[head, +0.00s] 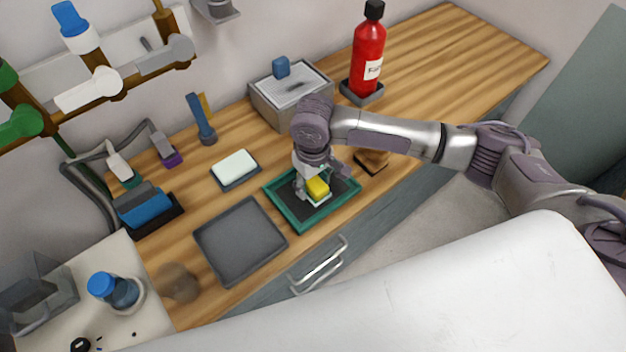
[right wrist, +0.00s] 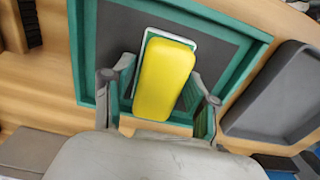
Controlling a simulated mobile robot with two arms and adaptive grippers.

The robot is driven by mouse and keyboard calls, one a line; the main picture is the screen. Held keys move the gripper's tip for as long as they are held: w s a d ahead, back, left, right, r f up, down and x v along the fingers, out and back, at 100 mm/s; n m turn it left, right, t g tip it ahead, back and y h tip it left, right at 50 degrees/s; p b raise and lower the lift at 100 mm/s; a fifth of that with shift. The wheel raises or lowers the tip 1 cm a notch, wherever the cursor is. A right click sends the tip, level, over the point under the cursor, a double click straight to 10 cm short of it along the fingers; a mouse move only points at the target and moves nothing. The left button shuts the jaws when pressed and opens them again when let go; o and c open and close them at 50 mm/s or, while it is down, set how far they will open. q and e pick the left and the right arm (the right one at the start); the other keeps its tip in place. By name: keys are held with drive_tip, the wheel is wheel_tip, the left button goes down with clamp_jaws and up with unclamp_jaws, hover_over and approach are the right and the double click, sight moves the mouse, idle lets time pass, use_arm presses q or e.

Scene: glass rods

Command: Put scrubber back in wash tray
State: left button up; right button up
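The scrubber (head: 317,187) has a yellow top and a pale base. It is within the outline of the green-rimmed dark wash tray (head: 311,224), low over or on its floor; I cannot tell if it touches. In the right wrist view the scrubber (right wrist: 165,78) lies lengthwise between the fingers, and the tray rim (right wrist: 85,60) runs around it. My right gripper (head: 315,182) reaches down from above. My left gripper is not in view.
An empty grey tray (head: 240,242) lies left of the wash tray. A white block on a dish (head: 234,167) stands behind. A grey box (head: 290,95) and a red bottle (head: 368,52) stand farther back. A brown brush (head: 371,160) lies to the right. The right counter is clear.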

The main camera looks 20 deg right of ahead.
sight(313, 181)
drive_tip(key=shift+o, duration=1)
drive_tip(key=shift+r, duration=0.1)
wheel_tip(313, 181, up, 12)
